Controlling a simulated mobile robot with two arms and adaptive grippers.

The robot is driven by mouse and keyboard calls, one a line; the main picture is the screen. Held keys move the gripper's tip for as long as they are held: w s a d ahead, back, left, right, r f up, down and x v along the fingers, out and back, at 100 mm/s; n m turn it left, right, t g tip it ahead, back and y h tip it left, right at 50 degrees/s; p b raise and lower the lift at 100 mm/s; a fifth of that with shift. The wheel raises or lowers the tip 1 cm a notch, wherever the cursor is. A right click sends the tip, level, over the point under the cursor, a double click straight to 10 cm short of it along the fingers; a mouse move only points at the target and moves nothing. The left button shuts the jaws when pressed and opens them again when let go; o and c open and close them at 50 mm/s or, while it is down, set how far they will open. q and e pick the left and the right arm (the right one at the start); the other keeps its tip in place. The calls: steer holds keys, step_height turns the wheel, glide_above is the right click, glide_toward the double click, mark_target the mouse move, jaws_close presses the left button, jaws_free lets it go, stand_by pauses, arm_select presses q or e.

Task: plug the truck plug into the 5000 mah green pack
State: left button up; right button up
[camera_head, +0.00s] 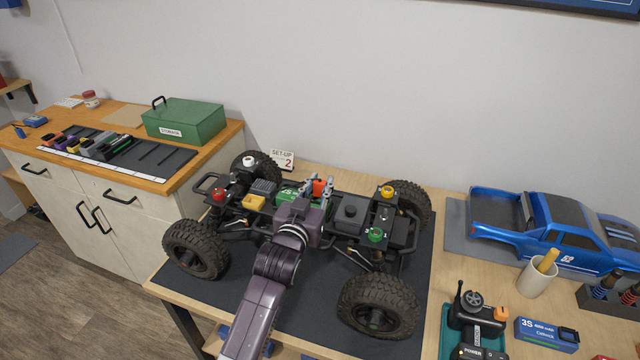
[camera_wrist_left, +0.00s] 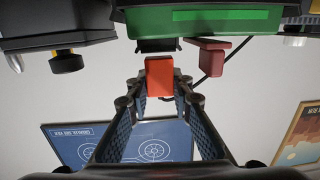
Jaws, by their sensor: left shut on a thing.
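The truck plug (camera_head: 319,186) is an orange-red block at the middle of the truck chassis. In the left wrist view the plug (camera_wrist_left: 159,77) sits between my fingertips. My left gripper (camera_head: 318,190) is shut on it; its fingers also show in the left wrist view (camera_wrist_left: 160,98). The green pack (camera_head: 287,193) lies in the chassis, just left of the plug. In the left wrist view the green pack (camera_wrist_left: 220,20) is across the top, with a black part facing the plug. A small gap seems to separate them; whether they touch is unclear. My right gripper is not in view.
The truck chassis (camera_head: 348,210) stands on a dark mat (camera_head: 300,315), its big tyres around my arm. A dull red block (camera_wrist_left: 208,55) with a black cable is beside the plug. A blue body shell (camera_head: 550,235) and a transmitter (camera_head: 474,325) are at right. Several packs line the left counter.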

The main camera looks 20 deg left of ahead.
arm_select(q)
steer(key=shift+f+b, duration=0.5)
steer(key=shift+f, duration=0.4)
steer(key=o, duration=0.9)
steer(key=shift+o, duration=0.2)
steer(key=s, duration=1.2)
steer(key=shift+d+r, duration=0.15)
steer(key=shift+r, duration=0.2)
steer(key=shift+f, duration=0.1)
